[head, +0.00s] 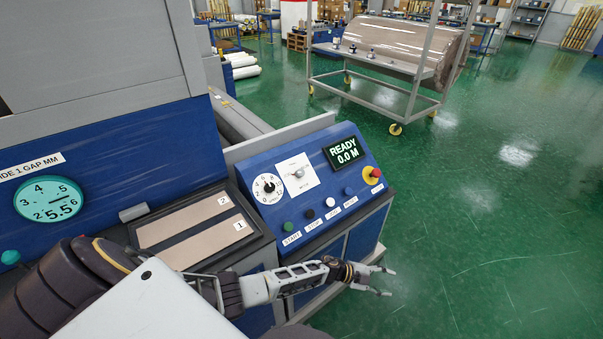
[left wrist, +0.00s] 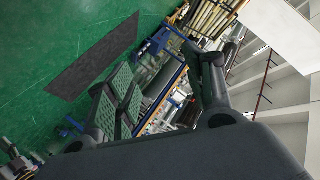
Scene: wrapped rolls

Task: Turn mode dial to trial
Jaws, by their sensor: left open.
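The sloped blue control panel (head: 325,203) carries a round white dial with numbers and a black centre (head: 267,188). Beside it is a square white plate with a small round centre and a reddish mark (head: 298,174). The lettering on both is too small to read, so I cannot tell which is the mode dial or where it points. My left gripper (head: 389,281) is open and empty, in front of and below the panel's right end, apart from it. Its spread fingers also show in the left wrist view (left wrist: 163,62), with no dial between them. My right gripper is not in view.
A display (head: 347,153) reads READY 0.0 M. A red knob on yellow (head: 373,175) sits at the panel's right end, above a row of coloured buttons (head: 310,214). Green floor (head: 500,230) is clear at right.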

